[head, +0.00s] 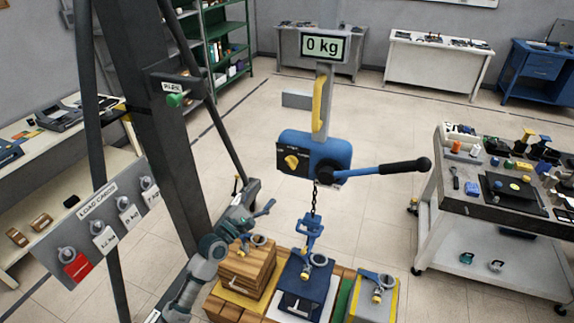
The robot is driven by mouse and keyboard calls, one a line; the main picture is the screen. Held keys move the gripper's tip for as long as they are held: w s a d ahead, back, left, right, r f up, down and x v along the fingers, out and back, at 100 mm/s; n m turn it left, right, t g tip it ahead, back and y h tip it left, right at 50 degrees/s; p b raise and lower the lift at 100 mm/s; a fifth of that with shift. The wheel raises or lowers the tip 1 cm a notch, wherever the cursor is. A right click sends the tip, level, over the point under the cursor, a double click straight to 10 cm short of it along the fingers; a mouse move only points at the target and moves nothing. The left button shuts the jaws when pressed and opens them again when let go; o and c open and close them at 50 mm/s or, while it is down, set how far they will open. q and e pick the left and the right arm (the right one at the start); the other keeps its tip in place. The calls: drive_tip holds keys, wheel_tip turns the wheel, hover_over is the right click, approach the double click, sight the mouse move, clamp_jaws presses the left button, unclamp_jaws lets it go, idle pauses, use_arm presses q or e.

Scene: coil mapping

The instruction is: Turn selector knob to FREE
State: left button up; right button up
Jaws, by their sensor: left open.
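The selector knob (291,162) is small and yellow. It sits on the dark left face of the blue lever hoist (330,148); its label and setting are too small to read. The hoist hangs below a scale reading "0 kg" (322,46), and its lever with a black grip (390,167) points right. My left gripper (256,208) is open and empty, below and left of the knob, apart from it, above the wooden load. My right gripper is not in view.
A chain (314,200) runs from the hoist to a blue hook over a dark blue load (303,288). A wooden load (247,268) and a grey load (374,308) flank it. A dark post (165,140) and a load card panel (98,226) stand left.

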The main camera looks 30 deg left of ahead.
sight(289, 165)
use_arm(q)
drive_tip(key=p+x, duration=0.1)
drive_tip(key=x, duration=1.2)
drive_tip(key=shift+d+f+p, duration=0.1)
drive_tip(key=shift+p, duration=0.25)
drive_tip(key=shift+s, duration=0.1)
drive_tip(key=c, duration=1.2)
